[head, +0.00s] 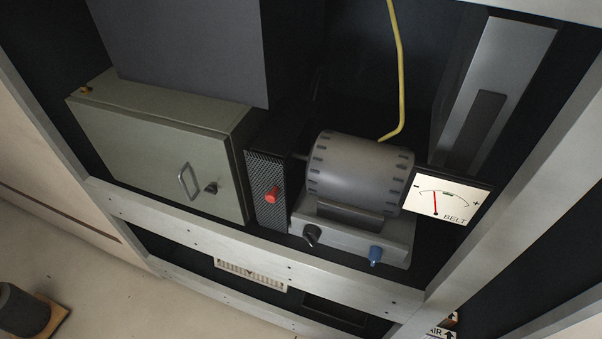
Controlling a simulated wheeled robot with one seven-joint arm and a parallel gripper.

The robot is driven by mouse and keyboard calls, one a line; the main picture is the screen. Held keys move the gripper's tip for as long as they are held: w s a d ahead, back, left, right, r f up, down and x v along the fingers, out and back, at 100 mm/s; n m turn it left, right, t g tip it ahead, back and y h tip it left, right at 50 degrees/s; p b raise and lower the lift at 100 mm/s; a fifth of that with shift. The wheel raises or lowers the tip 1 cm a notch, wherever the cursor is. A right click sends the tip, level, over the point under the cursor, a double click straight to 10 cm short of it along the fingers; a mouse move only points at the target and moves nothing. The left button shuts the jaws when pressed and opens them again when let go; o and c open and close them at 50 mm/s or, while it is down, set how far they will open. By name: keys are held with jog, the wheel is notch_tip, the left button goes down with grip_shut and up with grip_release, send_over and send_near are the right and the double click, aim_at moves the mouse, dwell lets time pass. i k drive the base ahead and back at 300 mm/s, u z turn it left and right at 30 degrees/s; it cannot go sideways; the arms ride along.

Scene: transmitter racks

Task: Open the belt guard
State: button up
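The belt guard appears to be the narrow black box with a mesh front (266,190), standing upright between a grey-green cabinet and a motor. A red knob (272,195) sits on its mesh front. The guard looks closed, and no belt shows behind the mesh. The grey ribbed motor (358,172) lies just right of it on a light grey base (350,230). A lit meter marked BELT (452,196) is to the right, its red needle near the middle, slightly left. My gripper is not in view.
The grey-green cabinet (160,150) with a metal handle (187,181) stands close left of the guard. A black knob (311,236) and a blue knob (375,254) project from the motor base. A pale rack rail (240,249) runs below. A yellow cable (399,70) hangs behind the motor.

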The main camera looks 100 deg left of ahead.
aim_at(267, 174)
jog(key=u, duration=3.1)
jog(key=k, duration=0.2)
jog(key=u, duration=0.55)
jog(key=i, duration=0.4)
jog(key=z, duration=0.35)
jog(key=k, duration=1)
jog(key=z, duration=0.9)
jog(key=i, duration=0.9)
jog(key=u, duration=0.85)
jog(key=i, duration=0.5)
jog(key=u, duration=0.45)
